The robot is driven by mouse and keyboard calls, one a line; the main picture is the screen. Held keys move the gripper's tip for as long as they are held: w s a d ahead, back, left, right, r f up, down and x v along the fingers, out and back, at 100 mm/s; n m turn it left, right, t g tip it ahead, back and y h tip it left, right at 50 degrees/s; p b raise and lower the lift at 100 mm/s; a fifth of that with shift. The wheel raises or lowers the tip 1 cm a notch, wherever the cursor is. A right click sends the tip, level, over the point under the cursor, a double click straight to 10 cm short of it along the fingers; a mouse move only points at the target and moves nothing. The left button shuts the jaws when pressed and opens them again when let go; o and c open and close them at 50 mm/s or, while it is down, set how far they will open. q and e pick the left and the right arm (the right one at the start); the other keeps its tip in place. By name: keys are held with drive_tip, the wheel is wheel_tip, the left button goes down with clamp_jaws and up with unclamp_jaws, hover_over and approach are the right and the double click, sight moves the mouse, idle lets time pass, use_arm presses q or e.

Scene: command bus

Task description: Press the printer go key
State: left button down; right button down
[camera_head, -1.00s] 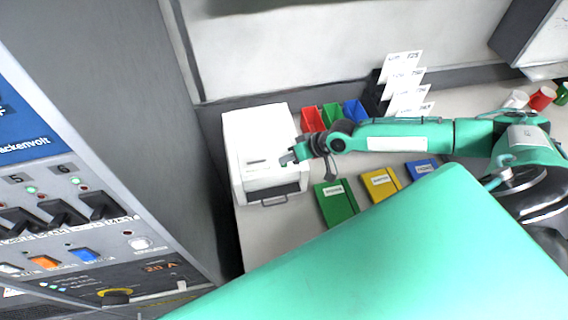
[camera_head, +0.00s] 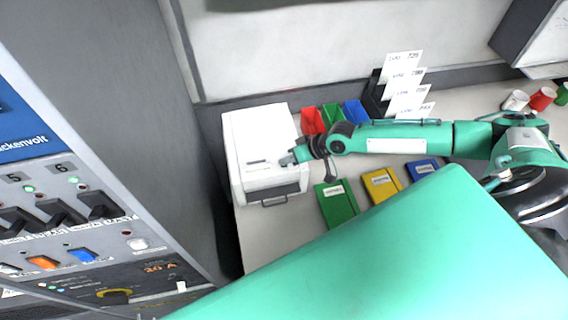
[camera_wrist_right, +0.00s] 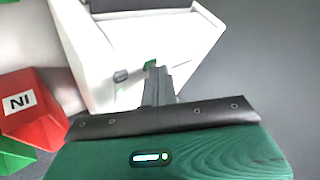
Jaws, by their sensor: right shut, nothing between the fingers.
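The white printer (camera_head: 258,130) stands on the left end of the counter, with a dark slot on its front. In the right wrist view the printer (camera_wrist_right: 100,50) fills the upper middle, and a green key (camera_wrist_right: 150,64) and a grey key (camera_wrist_right: 120,77) show on its face. My right gripper (camera_head: 286,160) is shut and empty at the printer's front right top edge. In the wrist view its fingertips (camera_wrist_right: 155,72) lie right by the green key and partly cover it; I cannot tell whether they touch it. My left gripper is not in view.
Red (camera_head: 312,120), green (camera_head: 332,115) and blue (camera_head: 354,111) bins stand behind my right arm. Green (camera_head: 336,204), yellow (camera_head: 381,185) and blue (camera_head: 422,169) folders lie in front. A switch panel (camera_head: 75,225) stands at the left. Cups (camera_head: 541,98) stand far right.

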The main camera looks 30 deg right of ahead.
sight(288, 166)
drive_tip(key=shift+r+p, duration=0.7)
drive_tip(key=shift+r, duration=0.05)
wheel_tip(288, 166, up, 5)
drive_tip(key=p, duration=0.4)
drive_tip(key=shift+r, duration=0.1)
idle(0.4)
idle(0.5)
